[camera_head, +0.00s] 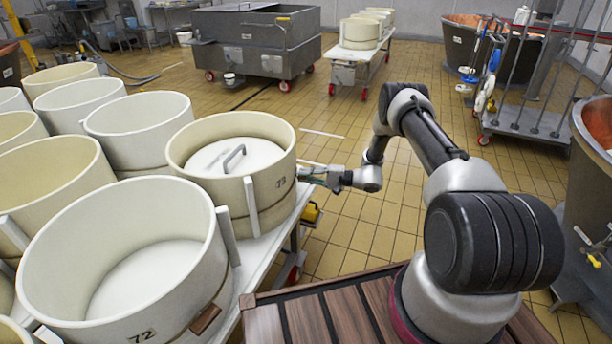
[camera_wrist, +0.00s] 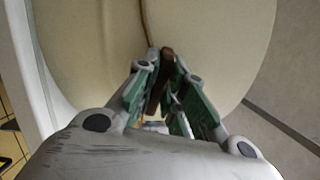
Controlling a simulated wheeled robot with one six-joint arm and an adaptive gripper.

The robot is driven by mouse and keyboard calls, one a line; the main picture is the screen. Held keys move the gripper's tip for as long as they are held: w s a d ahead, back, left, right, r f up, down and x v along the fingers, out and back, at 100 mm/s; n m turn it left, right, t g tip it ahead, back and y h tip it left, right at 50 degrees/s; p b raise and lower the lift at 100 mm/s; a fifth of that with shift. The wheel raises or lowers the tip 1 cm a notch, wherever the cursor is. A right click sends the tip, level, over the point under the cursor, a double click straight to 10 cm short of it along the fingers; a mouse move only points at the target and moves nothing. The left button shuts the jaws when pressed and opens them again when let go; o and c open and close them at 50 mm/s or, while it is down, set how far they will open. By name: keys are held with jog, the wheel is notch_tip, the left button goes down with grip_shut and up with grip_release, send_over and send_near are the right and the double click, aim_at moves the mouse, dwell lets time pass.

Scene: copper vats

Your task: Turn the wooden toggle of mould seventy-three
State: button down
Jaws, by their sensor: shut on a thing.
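Mould seventy-three (camera_head: 275,190) is a cream round hoop with "73" on its side. It stands on the white table near its right edge, with a lid inside that has a grey handle. In the wrist view the mould's wall (camera_wrist: 215,35) fills the upper part, with a cord running down it. The wooden toggle (camera_wrist: 166,62) is a small dark brown piece against the wall. My gripper (camera_wrist: 163,78) is shut on the toggle, a green-padded finger on each side. In the head view my gripper (camera_head: 308,174) reaches the mould's right side; the toggle is hidden there.
Mould seventy-two (camera_head: 45,235) stands in front, with its own brown toggle (camera_head: 205,320). Several other empty moulds crowd the left of the white table (camera_head: 270,243). A grey vat on wheels (camera_head: 255,45) and a trolley stand behind.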

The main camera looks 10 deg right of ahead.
jog(key=shift+f+n, duration=0.1)
jog(key=shift+n, duration=1.2)
jog(key=c, duration=1.5)
grip_release()
jog(key=v, duration=1.2)
